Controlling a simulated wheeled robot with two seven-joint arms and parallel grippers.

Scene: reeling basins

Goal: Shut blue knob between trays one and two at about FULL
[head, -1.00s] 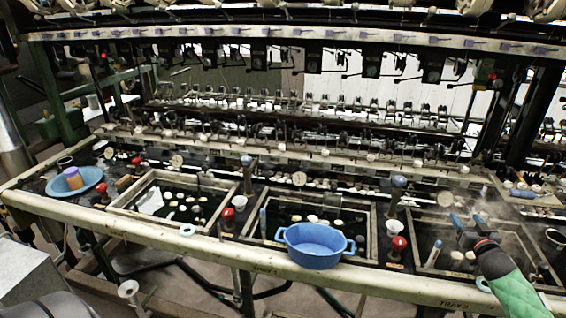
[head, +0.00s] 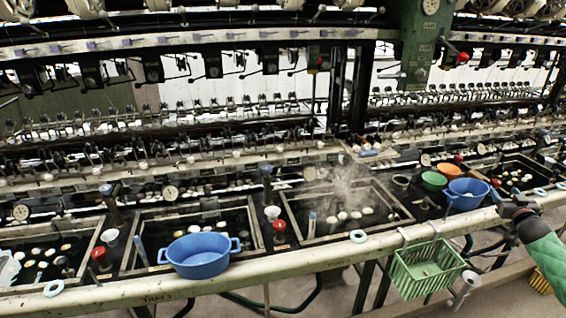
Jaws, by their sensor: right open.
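A blue knob (head: 266,169) stands on a dark post between the tray with the blue two-handled tub and the steaming tray on its right. A second blue knob (head: 106,190) stands further left, between that tub's tray (head: 240,204) and the leftmost tray. The steaming tray (head: 388,191) holds several pale cocoons. The tray label on the front rail is too small to read surely. My left gripper is not in view.
The blue tub (head: 200,256) sits at the rail's front edge. Red knobs (head: 279,225) stand low between trays. A green basket (head: 425,270) hangs from the front rail (head: 330,252). A blue bowl (head: 467,194), a green bowl (head: 433,181) and an orange bowl (head: 449,169) stand at right.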

